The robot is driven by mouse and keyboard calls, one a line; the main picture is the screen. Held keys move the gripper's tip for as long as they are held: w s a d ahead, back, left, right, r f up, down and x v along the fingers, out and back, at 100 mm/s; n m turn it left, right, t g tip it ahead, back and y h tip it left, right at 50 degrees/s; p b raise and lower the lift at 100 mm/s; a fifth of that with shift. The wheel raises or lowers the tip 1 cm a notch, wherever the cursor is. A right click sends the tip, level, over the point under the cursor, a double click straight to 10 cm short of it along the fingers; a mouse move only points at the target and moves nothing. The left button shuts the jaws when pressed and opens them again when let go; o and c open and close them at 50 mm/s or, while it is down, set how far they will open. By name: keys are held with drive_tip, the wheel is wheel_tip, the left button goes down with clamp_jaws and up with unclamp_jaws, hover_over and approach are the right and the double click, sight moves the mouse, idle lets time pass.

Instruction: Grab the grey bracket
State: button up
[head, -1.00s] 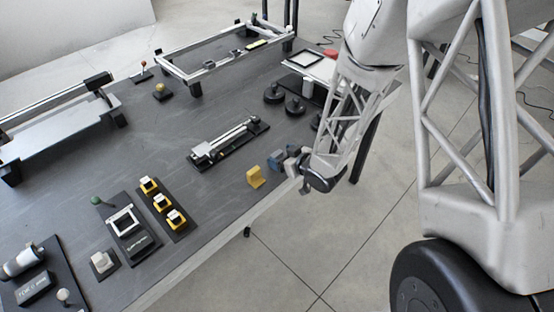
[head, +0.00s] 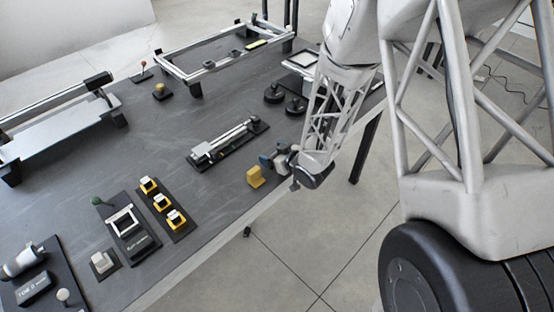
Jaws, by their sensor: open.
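My gripper (head: 276,158) is at the table's front edge, low over the tabletop, and it is open. Two small blue-grey shapes show at its tip. I cannot tell clearly which are fingers and which is the grey bracket (head: 266,162); the nearer shape lies at the left of the gripper, partly covered by it. A yellow bracket (head: 255,177) stands upright just below and left of the gripper, apart from it.
The dark table (head: 215,195) carries a metal cylinder fixture (head: 228,142) behind the gripper and black round knobs (head: 274,94) farther back. A strip of yellow-based switches (head: 162,203) lies to the left. Bare tabletop lies between the switches and the yellow bracket.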

drive_tip(key=c, duration=1)
drive_tip(key=shift+r, duration=0.2)
drive_tip(key=shift+r, duration=0.8)
drive_tip(key=shift+s+r, duration=0.1)
drive_tip(key=shift+r, duration=0.75)
drive_tip(key=s+d, duration=0.1)
drive_tip(key=s, duration=0.4)
drive_tip(key=s+d+r, duration=0.1)
drive_tip(key=s+d, duration=0.1)
drive_tip(key=s, duration=0.3)
drive_tip(key=s+d, duration=0.1)
drive_tip(key=s, duration=0.4)
drive_tip(key=shift+d+r, duration=0.15)
drive_tip(key=shift+d, duration=0.2)
